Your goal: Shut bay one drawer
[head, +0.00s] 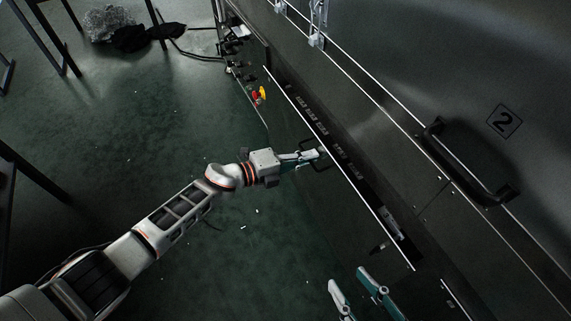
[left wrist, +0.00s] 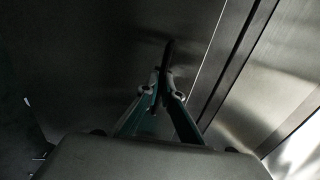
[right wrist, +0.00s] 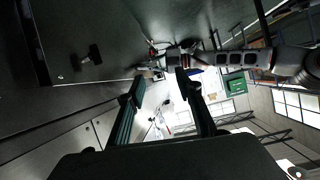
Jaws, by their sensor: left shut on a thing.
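The bay one drawer (head: 375,218) is the long dark drawer low on the machine's front in the head view. It stands partly out, with a dark gap behind its bright top rim and several small items inside. My left gripper (head: 320,155) is at the drawer front, shut on its dark handle (head: 324,164). In the left wrist view the handle (left wrist: 168,52) stands between the fingertips (left wrist: 165,78). Part of the handle is hidden by the fingers. My right gripper (head: 348,278) is open and empty, low in the head view and apart from the drawer.
A panel marked 2 has a large black handle (head: 470,175) to the right of the drawer. Red and yellow controls (head: 259,95) sit on the machine's side beyond. A dark bundle (head: 130,38) lies on the far floor. The green floor (head: 120,130) on the left is mostly clear.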

